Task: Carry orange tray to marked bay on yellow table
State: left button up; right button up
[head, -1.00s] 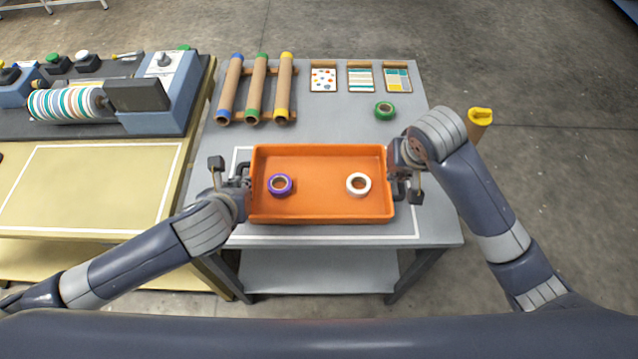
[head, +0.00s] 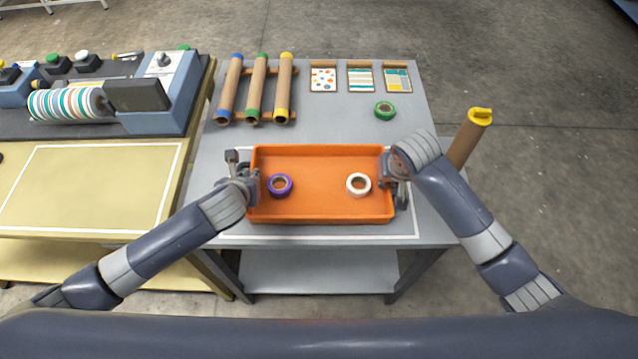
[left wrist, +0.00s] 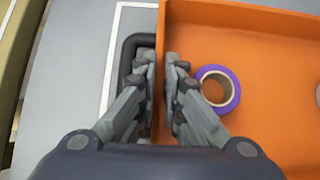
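The orange tray (head: 320,205) lies flat on the grey table, with a purple tape roll (head: 280,186) and a white tape roll (head: 358,184) inside. My left gripper (head: 246,178) is at its left side. In the left wrist view, the left fingers (left wrist: 161,85) are closed in on the tray's left wall, beside a black handle (left wrist: 128,60). My right gripper (head: 392,180) is closed in at the tray's right side; its fingertips are partly hidden by its wrist. The yellow table (head: 60,238) is at the left, with an empty white-outlined bay (head: 90,190).
Three cardboard tubes (head: 257,90) on a rack, sample cards (head: 360,79) and a green tape roll (head: 385,110) are behind the tray. A press (head: 160,95) stands behind the marked bay. A yellow-capped tube (head: 468,138) stands by the right arm.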

pick_arm(q)
jog(key=shift+w+f, duration=0.35)
jog(key=shift+w, duration=0.05)
pick_arm(e)
jog(key=shift+w+f, duration=0.2)
jog(key=shift+f, duration=0.3)
pick_arm(q)
grip_shut()
pick_arm(e)
grip_shut()
pick_arm(q)
jog(key=shift+r, duration=0.15)
pick_arm(e)
jog(key=shift+r, duration=0.2)
